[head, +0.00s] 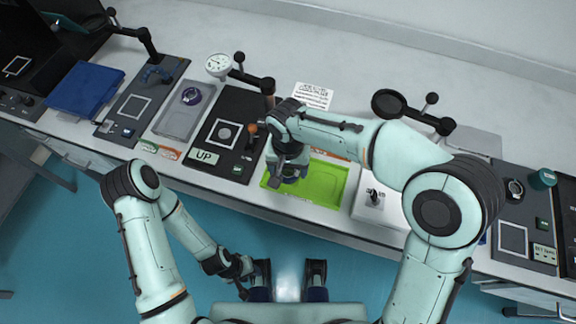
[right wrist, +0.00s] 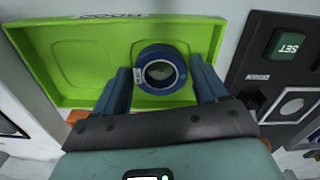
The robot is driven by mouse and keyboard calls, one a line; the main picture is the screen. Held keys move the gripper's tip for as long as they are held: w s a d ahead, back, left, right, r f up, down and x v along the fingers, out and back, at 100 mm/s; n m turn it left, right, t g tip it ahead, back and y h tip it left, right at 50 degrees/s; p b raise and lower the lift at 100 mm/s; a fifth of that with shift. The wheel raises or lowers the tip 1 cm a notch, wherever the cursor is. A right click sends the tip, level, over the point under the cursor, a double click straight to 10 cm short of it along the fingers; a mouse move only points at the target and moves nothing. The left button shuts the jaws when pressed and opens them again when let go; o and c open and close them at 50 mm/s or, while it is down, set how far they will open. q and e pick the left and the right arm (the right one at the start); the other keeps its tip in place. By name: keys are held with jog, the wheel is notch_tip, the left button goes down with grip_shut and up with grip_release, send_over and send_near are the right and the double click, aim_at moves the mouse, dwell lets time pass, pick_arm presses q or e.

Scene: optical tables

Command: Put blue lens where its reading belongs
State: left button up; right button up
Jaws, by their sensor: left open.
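The blue lens (right wrist: 162,72), a dark blue ring with a small white label and a grey glass centre, is at the green tray (right wrist: 105,58) in the right wrist view. My right gripper (right wrist: 162,78) has one blue finger on each side of it, very near its rim; I cannot tell whether they press on it. In the head view my right gripper (head: 288,174) is over the left part of the green tray (head: 325,188), and the arm hides part of it. My left gripper (head: 243,280) is open and empty, low in front of the table.
Left of the green tray stand a black device with an UP plate (head: 205,156), a grey tray (head: 178,115) with a purple-blue round piece (head: 191,96), and a blue tray (head: 85,88). A white dial (head: 218,65) and a black arm-mounted ring (head: 388,103) rise above the table. A printed sheet (head: 313,95) lies behind.

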aim_at(288, 171)
jog(key=shift+r, duration=0.3)
notch_tip(288, 171, up, 12)
jog(key=p, duration=0.2)
jog(key=shift+f, duration=0.15)
dwell(0.4)
